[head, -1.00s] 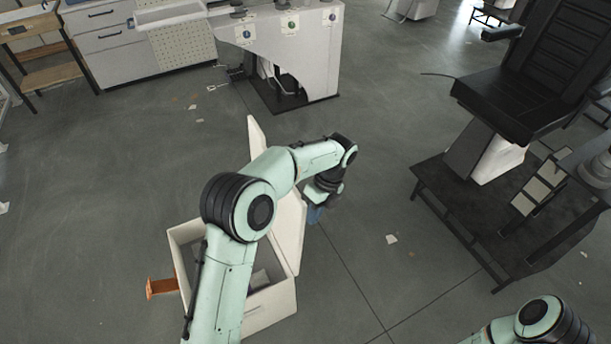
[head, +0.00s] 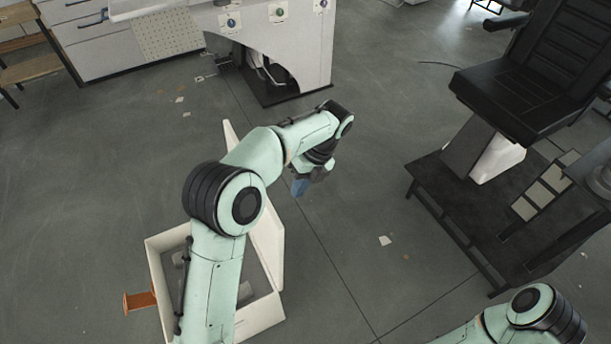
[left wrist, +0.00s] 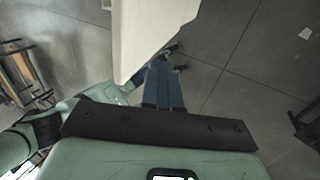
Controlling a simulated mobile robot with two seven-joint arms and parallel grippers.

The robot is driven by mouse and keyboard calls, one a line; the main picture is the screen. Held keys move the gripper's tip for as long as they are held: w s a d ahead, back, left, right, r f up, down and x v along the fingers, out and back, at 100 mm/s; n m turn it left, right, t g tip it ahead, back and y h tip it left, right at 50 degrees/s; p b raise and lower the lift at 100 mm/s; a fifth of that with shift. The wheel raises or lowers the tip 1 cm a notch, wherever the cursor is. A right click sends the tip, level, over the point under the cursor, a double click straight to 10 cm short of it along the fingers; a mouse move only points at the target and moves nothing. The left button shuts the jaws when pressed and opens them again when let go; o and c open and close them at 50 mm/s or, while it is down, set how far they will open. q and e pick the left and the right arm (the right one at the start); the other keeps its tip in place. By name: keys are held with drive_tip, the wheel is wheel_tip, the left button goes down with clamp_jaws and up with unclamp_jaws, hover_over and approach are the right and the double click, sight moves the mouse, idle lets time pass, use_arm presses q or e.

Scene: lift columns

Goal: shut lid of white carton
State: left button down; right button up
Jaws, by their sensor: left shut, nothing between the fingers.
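The white carton (head: 262,318) stands open at the lower left of the head view, partly hidden behind my left arm. Its lid (head: 268,232) stands raised on the right side, and my arm crosses in front of it. Some items inside are partly visible. My left gripper (head: 299,187) is beyond the lid, on its right side, pointing down with its blue fingers shut and empty. In the left wrist view the left gripper (left wrist: 165,88) is close to the pale lid (left wrist: 150,35); whether they touch I cannot tell. My right gripper is out of view.
An orange bracket-like piece (head: 140,300) sticks out left of the carton. A black chair (head: 520,100) on a dark platform (head: 455,215) stands at the right. A white bench (head: 270,40) and drawers (head: 85,40) are at the back. The floor between is mostly clear.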

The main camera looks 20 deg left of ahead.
use_arm(q)
drive_tip(key=shift+s+a+f+b, duration=0.3)
drive_tip(key=shift+s+a+f, duration=0.3)
drive_tip(key=shift+s+a, duration=0.3)
drive_tip(key=shift+s+a+f+b, duration=0.25)
drive_tip(key=shift+s+a+f, duration=0.3)
drive_tip(key=shift+s+a, duration=0.3)
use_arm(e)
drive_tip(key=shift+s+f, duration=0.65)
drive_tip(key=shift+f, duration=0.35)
use_arm(q)
drive_tip(key=shift+d, duration=0.1)
drive_tip(key=shift+s, duration=0.1)
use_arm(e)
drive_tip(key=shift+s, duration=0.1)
